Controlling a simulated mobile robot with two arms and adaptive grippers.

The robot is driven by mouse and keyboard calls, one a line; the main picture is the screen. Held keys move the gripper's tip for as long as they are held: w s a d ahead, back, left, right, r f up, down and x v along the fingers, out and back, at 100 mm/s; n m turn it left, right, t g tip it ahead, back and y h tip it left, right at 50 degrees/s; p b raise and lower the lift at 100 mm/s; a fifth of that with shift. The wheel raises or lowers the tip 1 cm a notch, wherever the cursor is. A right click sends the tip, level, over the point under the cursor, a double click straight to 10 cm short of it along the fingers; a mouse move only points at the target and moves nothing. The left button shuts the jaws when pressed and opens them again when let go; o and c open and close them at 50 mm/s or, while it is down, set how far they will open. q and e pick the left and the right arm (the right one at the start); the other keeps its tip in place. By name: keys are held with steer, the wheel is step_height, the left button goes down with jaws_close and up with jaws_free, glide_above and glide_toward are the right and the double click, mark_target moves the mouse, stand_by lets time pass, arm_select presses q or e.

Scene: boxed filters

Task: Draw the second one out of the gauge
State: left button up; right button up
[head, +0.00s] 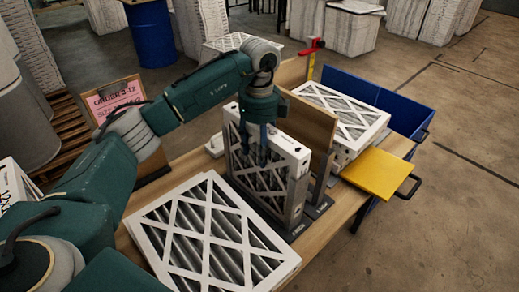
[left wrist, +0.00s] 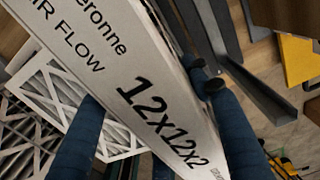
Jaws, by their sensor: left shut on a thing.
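A white-framed pleated filter (head: 300,160) stands upright in the gauge (head: 297,205), which has grey metal uprights and a dark labelled base on the wooden table. My left gripper (head: 258,152) comes down from above and is shut on this filter's top edge. In the left wrist view the filter's edge (left wrist: 150,90), printed "12x12x2" and "AIR FLOW", lies between the two blue fingers (left wrist: 158,135). The filter's lower end is partly hidden by the gauge. A brown upright board (head: 312,125) stands just behind it. My right gripper is not in view.
Filters lie flat at the table's front (head: 205,235), and a stack (head: 340,115) lies at the back right. A yellow plate (head: 378,172) juts at the right edge. A blue bin (head: 408,112) stands beyond. An order sign (head: 112,98) stands behind my left arm.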

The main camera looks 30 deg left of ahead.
mark_target(259, 136)
arm_select(q)
steer(key=shift+r+p, duration=1.05)
steer(key=shift+r, duration=0.6)
steer(key=shift+r+p, duration=0.5)
steer(key=shift+r, duration=0.25)
steer(key=shift+r+p, duration=0.8)
steer(key=shift+r, duration=0.45)
steer(key=shift+r+p, duration=2.85)
steer(key=shift+r, duration=1.25)
